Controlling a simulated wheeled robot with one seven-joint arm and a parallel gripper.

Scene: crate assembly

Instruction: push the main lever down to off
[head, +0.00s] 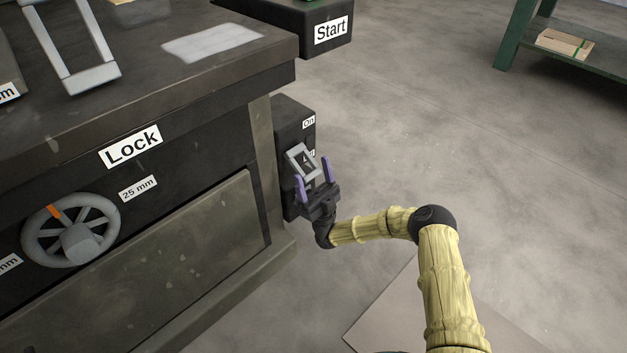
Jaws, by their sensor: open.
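The main lever (296,156) is a grey frame-shaped handle on a black switch box (291,122) fixed to the right end of the machine. An "On" label (308,122) shows near the top of the box. A second label beside the lever is mostly hidden. My gripper (313,172) has two purple fingers spread apart, pointing up. It is open, and its fingers lie in front of and on either side of the lever's lower part in the head view. I cannot tell whether they touch it. The lower part of the box is partly hidden by my gripper.
The dark machine bench (190,75) fills the left, with a "Lock" label (131,147) and a grey handwheel (44,223). A black "Start" box (309,22) juts out at the top. A green shelf (580,52) stands at the far right. The floor (440,120) between is clear.

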